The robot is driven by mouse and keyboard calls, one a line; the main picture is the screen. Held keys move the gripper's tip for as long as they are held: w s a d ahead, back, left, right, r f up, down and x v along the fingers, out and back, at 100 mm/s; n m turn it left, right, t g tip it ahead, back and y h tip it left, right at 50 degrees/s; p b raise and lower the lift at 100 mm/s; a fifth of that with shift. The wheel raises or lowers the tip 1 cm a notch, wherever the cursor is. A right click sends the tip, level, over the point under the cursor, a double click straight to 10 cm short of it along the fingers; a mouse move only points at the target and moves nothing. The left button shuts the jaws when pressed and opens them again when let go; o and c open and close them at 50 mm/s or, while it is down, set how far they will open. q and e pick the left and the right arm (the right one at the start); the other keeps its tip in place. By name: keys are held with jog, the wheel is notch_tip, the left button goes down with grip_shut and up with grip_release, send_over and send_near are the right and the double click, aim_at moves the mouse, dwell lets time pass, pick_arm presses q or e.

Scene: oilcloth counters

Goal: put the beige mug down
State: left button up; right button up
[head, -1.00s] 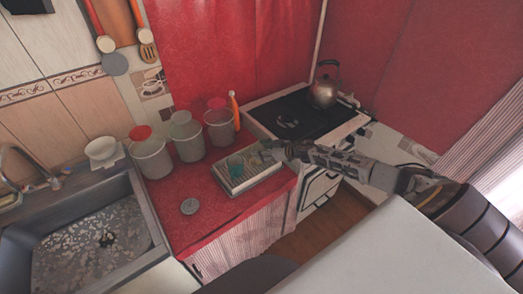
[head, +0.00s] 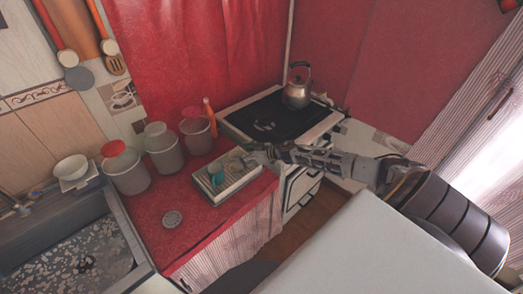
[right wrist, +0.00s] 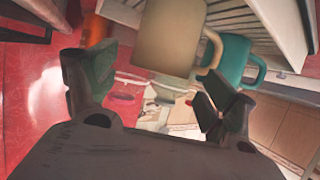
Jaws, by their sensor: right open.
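The beige mug (right wrist: 170,38) shows large at the top of the right wrist view, with its handle on the right side. It is by the slatted tray (right wrist: 270,18), next to the teal mug (right wrist: 232,62). In the head view the teal mug (head: 217,174) stands in the pale tray (head: 225,197); the beige mug is too small there to make out surely. My right gripper (head: 250,160) is at the tray's right end. In the wrist view my right gripper (right wrist: 152,92) is open, its fingers apart and nothing clearly between them. My left gripper is not in view.
Several lidded canisters (head: 163,152) and an orange bottle (head: 209,118) stand behind the tray on the red counter (head: 195,235). A round grey disc (head: 172,219) lies in front. A sink (head: 75,260) is at left; a stove with a kettle (head: 297,92) is at right.

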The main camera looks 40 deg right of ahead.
jog(key=v, duration=1)
jog(key=shift+s, duration=0.3)
dwell(0.7)
